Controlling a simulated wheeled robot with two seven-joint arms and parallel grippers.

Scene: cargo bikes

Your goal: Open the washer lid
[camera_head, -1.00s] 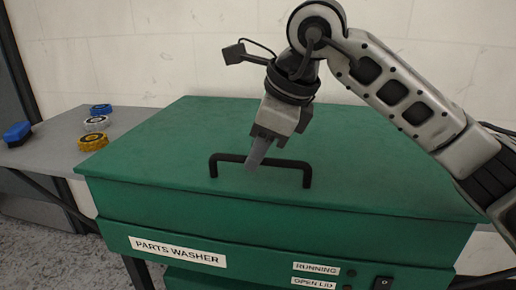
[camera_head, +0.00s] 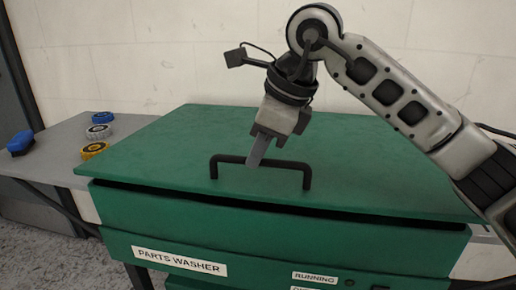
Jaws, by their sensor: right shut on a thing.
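The green parts washer (camera_head: 270,232) stands in front of me with a "PARTS WASHER" label on its front. Its green lid (camera_head: 350,180) is slightly raised, with a narrow dark gap along the front edge. A black bar handle (camera_head: 283,164) stands on top of the lid. My right gripper (camera_head: 256,162) points down at the handle and is shut on its bar, left of the bar's middle. The fingers cover part of the bar. My left gripper is not in view.
A grey side table (camera_head: 50,145) at the left holds a blue brush-like block (camera_head: 20,143) and several gears, including a blue one (camera_head: 102,117) and a yellow one (camera_head: 94,150). A pale wall (camera_head: 170,50) stands behind the washer.

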